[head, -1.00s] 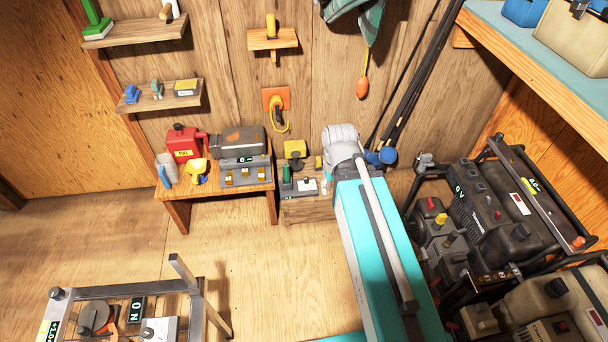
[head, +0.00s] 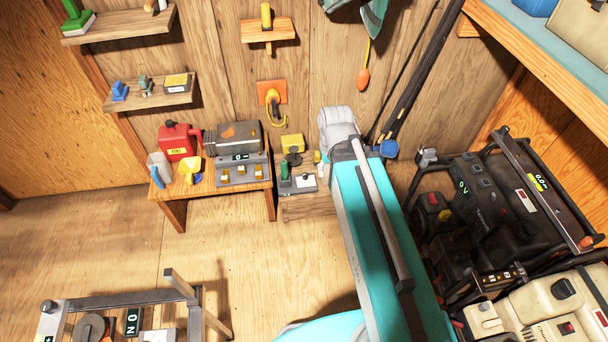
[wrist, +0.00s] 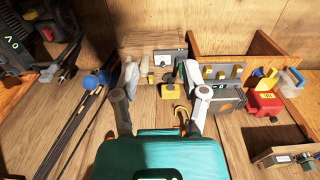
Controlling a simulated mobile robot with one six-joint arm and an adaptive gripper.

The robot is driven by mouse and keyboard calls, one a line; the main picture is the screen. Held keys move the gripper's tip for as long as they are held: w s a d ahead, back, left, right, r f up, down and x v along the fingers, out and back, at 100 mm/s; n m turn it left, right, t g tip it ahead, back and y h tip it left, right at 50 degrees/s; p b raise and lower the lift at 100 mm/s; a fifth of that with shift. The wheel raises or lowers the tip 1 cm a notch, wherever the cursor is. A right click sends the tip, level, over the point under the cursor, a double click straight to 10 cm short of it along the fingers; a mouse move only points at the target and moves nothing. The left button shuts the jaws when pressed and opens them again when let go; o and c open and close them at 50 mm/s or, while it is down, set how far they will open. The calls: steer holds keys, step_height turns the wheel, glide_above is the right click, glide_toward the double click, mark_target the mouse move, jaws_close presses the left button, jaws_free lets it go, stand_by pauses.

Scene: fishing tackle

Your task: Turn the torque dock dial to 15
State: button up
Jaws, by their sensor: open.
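No label naming the torque dock is legible. A grey panel also shows ahead of my gripper in the wrist view (wrist: 170,57). No dial number on it can be read. My gripper (wrist: 160,96) is open and empty, its two fingers spread apart, with the panel beyond them and no contact visible.
A wooden bench (head: 175,212) left of the crate holds a red fuel can (head: 177,141) and a motor over a lit control box (head: 243,171). Blue-ended rods (head: 389,147) lean at the wall. Generators (head: 490,210) stand right. A metal frame (head: 120,297) is front left.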

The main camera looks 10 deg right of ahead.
steer(key=o, duration=0.3)
steer(key=shift+f, duration=0.1)
steer(key=m+b, duration=0.1)
steer(key=b, duration=4.5)
glide_above(305, 174)
step_height(305, 174, down, 46)
steer(key=shift+d+r, duration=0.1)
steer(key=shift+r, duration=0.1)
steer(key=shift+f, duration=0.1)
step_height(305, 174, down, 14)
steer(key=b, duration=1.3)
steer(key=shift+r, duration=0.2)
jaws_close()
